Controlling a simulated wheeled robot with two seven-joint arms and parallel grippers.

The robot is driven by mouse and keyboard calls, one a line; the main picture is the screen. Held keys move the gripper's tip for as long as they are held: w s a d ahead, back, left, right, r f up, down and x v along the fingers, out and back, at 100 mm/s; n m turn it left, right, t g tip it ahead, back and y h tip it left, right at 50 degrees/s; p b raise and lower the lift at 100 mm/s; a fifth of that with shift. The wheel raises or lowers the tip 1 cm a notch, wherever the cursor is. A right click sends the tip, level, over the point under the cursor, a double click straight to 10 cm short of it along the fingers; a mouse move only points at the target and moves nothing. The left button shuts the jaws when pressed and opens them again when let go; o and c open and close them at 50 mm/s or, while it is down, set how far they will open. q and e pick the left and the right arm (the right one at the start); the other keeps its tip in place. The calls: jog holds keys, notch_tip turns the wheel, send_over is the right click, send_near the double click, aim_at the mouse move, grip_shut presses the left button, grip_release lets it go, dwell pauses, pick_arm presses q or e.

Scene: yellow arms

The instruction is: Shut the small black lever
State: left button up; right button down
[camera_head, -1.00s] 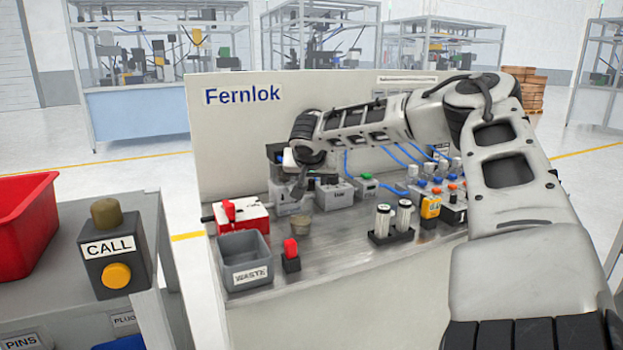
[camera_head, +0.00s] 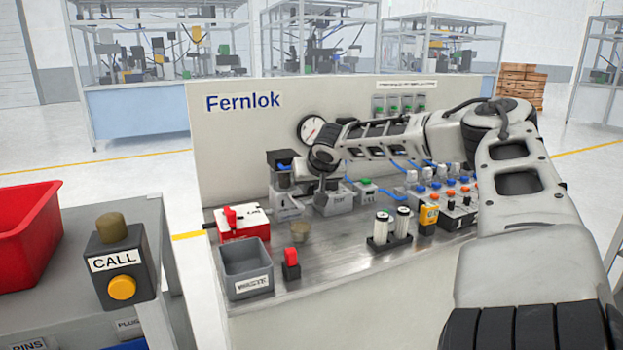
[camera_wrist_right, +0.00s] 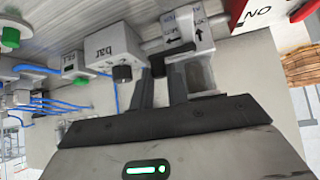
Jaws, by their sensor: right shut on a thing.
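My right gripper (camera_head: 321,186) reaches down over the back of the bench, between the grey valve block (camera_head: 287,207) and the grey gauge box (camera_head: 333,204). In the right wrist view my right gripper (camera_wrist_right: 160,72) is shut on the small black lever (camera_wrist_right: 176,54), which runs to the side of the pale valve block (camera_wrist_right: 202,40) with arrows. The fingers hide part of the lever. The box marked "bar" (camera_wrist_right: 105,47), with a black knob, sits close beside the fingers. In the head view the lever is too small and covered to make out. My left gripper is not in view.
Blue hoses and valves (camera_head: 432,186) lie to the right. The panel (camera_head: 240,140) rises behind.

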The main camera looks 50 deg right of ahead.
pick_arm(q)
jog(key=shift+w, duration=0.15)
pick_arm(e)
jog(key=c, duration=1.4)
grip_release()
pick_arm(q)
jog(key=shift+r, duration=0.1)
pick_arm(e)
jog(key=shift+o, duration=0.2)
pick_arm(q)
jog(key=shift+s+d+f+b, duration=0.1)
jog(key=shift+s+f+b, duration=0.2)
jog(key=shift+b, duration=0.5)
pick_arm(e)
jog(key=v, duration=1.6)
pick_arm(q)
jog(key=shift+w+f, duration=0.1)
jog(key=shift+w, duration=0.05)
